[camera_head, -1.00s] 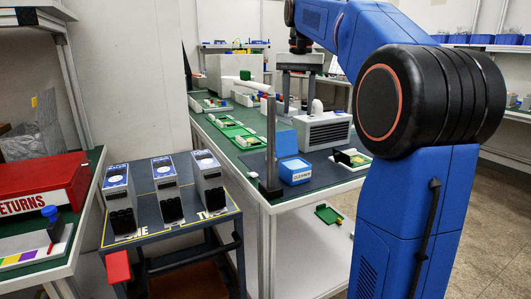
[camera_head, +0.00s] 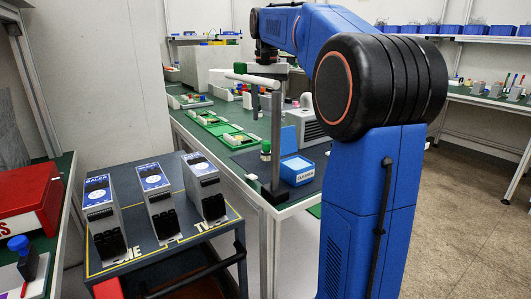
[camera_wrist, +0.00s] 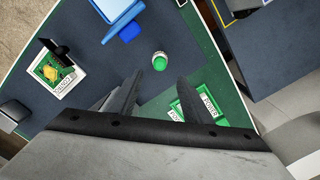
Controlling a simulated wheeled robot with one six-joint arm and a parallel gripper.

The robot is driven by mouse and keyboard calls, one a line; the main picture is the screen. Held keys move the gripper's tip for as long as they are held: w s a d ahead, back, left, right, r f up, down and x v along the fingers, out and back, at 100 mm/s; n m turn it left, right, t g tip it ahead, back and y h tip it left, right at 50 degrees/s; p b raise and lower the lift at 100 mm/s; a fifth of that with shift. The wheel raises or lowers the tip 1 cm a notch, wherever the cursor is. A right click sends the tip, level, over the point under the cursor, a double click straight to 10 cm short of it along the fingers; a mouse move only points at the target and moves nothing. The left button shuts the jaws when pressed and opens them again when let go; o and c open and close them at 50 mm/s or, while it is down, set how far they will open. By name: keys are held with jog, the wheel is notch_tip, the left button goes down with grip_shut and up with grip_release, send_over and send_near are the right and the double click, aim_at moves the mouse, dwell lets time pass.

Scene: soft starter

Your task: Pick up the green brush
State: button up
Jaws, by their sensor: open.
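A small round item with a green top and pale rim (camera_wrist: 160,61) stands on the dark mat in the wrist view. In the head view it looks like an upright piece with a green top and pale band (camera_head: 265,150), beside the blue box. I cannot tell for sure whether it is the green brush. My gripper (camera_wrist: 160,88) is open and empty, its two fingers pointing toward this item from above and apart from it. In the head view my gripper is partly hidden behind the lamp bar and post.
A blue box (camera_head: 297,171) stands close to the green-topped item. A grey post (camera_head: 276,145) with a white bar (camera_head: 250,80) rises at the bench corner. Green trays (camera_head: 208,118) lie farther back. Several grey units stand on a cart (camera_head: 150,262) at the front left.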

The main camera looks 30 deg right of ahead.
aim_at(266, 141)
jog(key=shift+f, duration=5.5)
grip_shut()
